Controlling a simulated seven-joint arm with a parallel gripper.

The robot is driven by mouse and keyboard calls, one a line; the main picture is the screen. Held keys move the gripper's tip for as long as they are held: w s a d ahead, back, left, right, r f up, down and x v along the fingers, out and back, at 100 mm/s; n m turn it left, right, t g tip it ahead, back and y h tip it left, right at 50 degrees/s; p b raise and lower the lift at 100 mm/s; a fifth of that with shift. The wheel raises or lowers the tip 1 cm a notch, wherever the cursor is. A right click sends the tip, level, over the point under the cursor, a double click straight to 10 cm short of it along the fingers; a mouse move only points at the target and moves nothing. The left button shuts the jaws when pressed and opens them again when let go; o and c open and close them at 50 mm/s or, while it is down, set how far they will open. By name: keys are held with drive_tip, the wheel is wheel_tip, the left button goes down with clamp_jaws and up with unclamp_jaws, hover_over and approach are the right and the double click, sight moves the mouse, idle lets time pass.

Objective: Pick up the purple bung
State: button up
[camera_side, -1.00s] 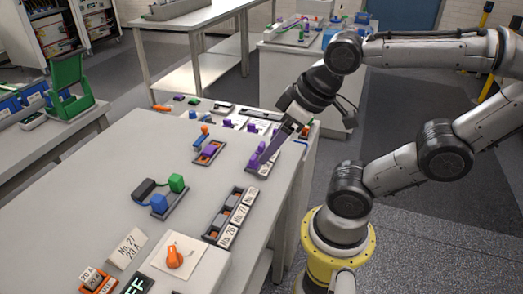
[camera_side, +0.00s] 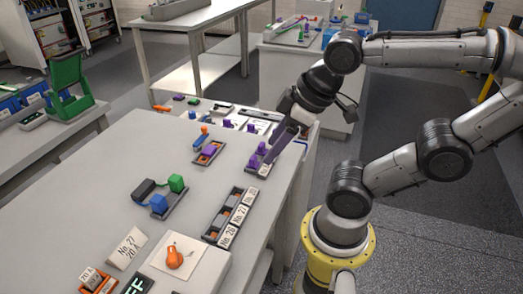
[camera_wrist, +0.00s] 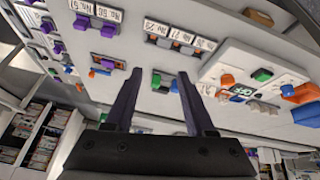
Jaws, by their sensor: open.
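Several small purple pieces are in view, and I cannot tell which one is the bung. In the side view, a purple piece (camera_side: 259,151) stands in a labelled tray near the table's right edge, close beside my gripper (camera_side: 271,156). Another purple piece (camera_side: 209,150) sits in a small tray to its left. In the wrist view, purple pieces (camera_wrist: 82,22) show at upper left, two of them by a labelled tray (camera_wrist: 95,11).
A long labelled tray (camera_side: 229,217) lies nearer the front. Green and blue blocks (camera_side: 176,183) sit on a grey holder in mid table. An orange knob (camera_side: 174,257) is on a white plate at the front. The table's left part is bare.

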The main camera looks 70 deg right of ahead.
drive_tip(key=w+d+r+n, duration=0.2)
drive_tip(key=w+r+n, duration=0.15)
drive_tip(key=n, duration=0.65)
drive_tip(key=n+g, duration=0.5)
drive_tip(key=n, duration=0.1)
hover_over(261, 144)
wheel_tip(261, 144, down, 13)
drive_tip(key=shift+s+a+f, duration=0.1)
drive_tip(key=shift+s+a, duration=0.05)
drive_tip(key=shift+d+f, duration=0.2)
drive_tip(key=shift+f, duration=2.5)
clamp_jaws()
